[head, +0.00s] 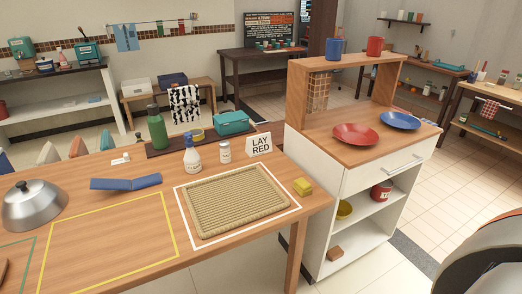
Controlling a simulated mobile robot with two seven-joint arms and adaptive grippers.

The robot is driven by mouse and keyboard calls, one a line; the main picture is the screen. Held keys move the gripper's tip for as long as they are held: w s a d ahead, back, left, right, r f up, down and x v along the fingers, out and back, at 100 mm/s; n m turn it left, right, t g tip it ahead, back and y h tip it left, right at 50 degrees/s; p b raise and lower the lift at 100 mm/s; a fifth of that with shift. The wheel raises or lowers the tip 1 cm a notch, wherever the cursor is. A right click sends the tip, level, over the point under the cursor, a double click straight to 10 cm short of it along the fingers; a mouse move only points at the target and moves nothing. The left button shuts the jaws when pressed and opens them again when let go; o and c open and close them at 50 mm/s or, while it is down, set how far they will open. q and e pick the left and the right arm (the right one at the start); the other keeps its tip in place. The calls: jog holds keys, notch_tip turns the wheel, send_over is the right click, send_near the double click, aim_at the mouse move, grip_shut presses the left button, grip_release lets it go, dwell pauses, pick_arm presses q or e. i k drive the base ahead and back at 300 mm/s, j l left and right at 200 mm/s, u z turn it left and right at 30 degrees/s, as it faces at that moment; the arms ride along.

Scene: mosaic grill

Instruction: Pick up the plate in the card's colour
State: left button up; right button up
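The card (260,145) is white, stands at the back of the wooden table and reads "LAY RED". The red plate (356,134) lies on the wooden top of the white cabinet, to the right of the table. A blue plate (400,120) lies just behind it to the right, close beside it. Both plates look empty. Neither of my grippers is in view.
A woven mat (236,201) lies inside a white outline on the table (120,225). A wooden shelf (349,63) with a blue cup (334,48) and a red cup (375,46) rises behind the plates. A yellow block (302,187) sits beside the mat.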

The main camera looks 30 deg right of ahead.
aim_at(357, 135)
jog(key=z, duration=1.75)
